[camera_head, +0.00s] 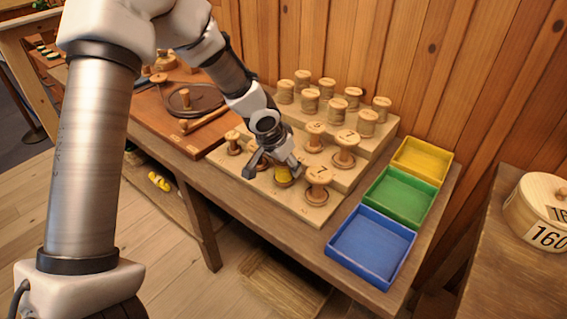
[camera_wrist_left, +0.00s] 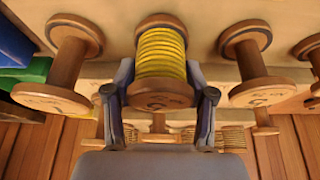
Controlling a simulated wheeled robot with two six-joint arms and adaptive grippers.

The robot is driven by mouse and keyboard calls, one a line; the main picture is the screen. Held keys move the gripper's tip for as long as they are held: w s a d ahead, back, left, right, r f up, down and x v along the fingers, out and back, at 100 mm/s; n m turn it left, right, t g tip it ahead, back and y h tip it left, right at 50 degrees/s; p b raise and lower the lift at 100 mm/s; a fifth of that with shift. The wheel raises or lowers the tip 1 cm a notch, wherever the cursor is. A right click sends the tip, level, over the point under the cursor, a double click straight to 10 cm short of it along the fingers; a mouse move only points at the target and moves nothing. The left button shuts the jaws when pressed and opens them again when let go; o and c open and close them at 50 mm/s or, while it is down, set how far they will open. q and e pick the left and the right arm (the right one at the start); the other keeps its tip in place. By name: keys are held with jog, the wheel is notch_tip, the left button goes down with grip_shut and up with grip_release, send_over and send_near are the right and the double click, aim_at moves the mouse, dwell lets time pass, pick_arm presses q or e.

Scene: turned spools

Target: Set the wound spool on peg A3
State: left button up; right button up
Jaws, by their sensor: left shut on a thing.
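The wound spool, wrapped in yellow thread, is at the front step of the wooden rack in the head view (camera_head: 283,176). In the left wrist view it shows large between the fingers (camera_wrist_left: 162,52). My left gripper (camera_head: 271,170) is shut on this spool, one finger on each side; it also shows in the left wrist view (camera_wrist_left: 160,100). The spool's far end is close to the rack's board (camera_head: 308,213). I cannot tell whether it is on a peg, and no peg label A3 is readable. My right gripper is not in view.
A bare spool (camera_head: 317,185) stands to the right on the front step, another (camera_head: 233,142) to the left. Several spools stand on the higher steps. Blue (camera_head: 341,262), green (camera_head: 374,213) and yellow (camera_head: 402,171) trays lie right of the rack. A wooden wall is behind.

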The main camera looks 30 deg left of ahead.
pick_arm(q)
jog(key=o, duration=0.9)
jog(key=shift+f, duration=0.25)
jog(key=shift+c, duration=0.2)
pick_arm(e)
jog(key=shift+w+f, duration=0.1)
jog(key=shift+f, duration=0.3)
pick_arm(q)
jog(key=shift+p+v, duration=0.6)
jog(key=shift+v, duration=1.55)
jog(key=shift+w+p+v, duration=0.15)
jog(key=shift+p+v, duration=0.35)
jog(key=shift+v, duration=0.8)
jog(key=shift+w+p+v, duration=0.2)
jog(key=shift+p+v, duration=0.3)
jog(key=shift+v, duration=0.8)
jog(key=shift+s+r, duration=0.2)
jog(key=shift+r, duration=0.4)
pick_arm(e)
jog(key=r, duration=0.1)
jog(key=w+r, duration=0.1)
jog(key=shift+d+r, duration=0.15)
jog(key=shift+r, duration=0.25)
pick_arm(q)
jog(key=shift+d, duration=0.1)
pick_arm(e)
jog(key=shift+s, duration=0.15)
